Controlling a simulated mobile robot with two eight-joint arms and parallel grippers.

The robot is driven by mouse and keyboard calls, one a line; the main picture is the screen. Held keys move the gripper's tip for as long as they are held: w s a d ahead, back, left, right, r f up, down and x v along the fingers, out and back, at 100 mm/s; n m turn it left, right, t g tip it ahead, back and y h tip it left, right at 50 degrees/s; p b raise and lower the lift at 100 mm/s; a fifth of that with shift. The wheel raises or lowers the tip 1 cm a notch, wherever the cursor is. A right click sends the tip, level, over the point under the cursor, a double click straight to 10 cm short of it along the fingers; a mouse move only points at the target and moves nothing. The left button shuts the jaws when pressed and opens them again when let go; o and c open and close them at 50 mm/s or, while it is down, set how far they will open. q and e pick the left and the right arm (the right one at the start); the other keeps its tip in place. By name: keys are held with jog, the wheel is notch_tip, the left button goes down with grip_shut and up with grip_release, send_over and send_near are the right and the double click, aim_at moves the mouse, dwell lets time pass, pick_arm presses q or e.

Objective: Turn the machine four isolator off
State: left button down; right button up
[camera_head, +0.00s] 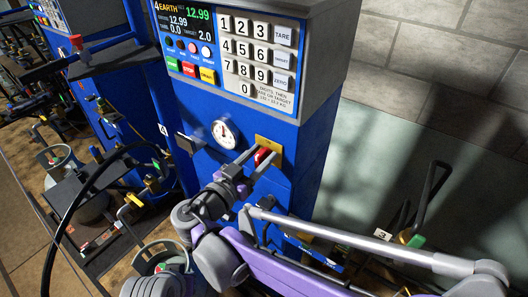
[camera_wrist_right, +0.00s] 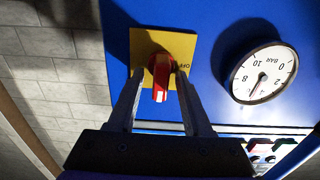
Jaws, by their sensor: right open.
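The isolator is a red knob (camera_head: 263,155) on a yellow plate (camera_head: 276,146), low on the front of the blue machine (camera_head: 295,167) marked 4. In the right wrist view the red knob (camera_wrist_right: 160,76) stands with its grip upright in the picture, and OFF is printed on the yellow plate (camera_wrist_right: 145,42) beside it. My right gripper (camera_head: 262,157) is open, with one finger on each side of the knob. Small gaps seem to show between fingers and knob in the right wrist view, so contact is unclear. My left gripper is not in view.
A round pressure gauge (camera_head: 225,133) sits left of the isolator. Above are a keypad (camera_head: 255,52), coloured buttons (camera_head: 189,69) and a display (camera_head: 184,22). Hoses, cylinders and other blue machines crowd the left. A grey block wall (camera_head: 430,70) stands behind at right.

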jog(key=shift+s+a, duration=0.15)
jog(key=shift+s, duration=0.05)
grip_shut()
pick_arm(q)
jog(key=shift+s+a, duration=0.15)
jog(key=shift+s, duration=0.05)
pick_arm(e)
jog(key=shift+n, duration=0.3)
jog(key=n, duration=0.3)
jog(key=shift+w+a+n, duration=0.2)
jog(key=shift+n, duration=0.1)
jog(key=n, duration=0.4)
jog(key=shift+w+a+f+n, duration=0.1)
jog(key=shift+a+f+n, duration=0.05)
jog(key=shift+n, duration=0.15)
jog(key=n, duration=0.4)
jog(key=shift+w+a+f+n, duration=0.1)
jog(key=shift+f+n, duration=0.15)
jog(key=shift+n, duration=0.05)
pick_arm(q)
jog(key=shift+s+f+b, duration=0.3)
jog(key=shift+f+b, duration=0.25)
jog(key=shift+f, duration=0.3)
pick_arm(e)
jog(key=shift+f+n, duration=0.2)
jog(key=shift+n, duration=2)
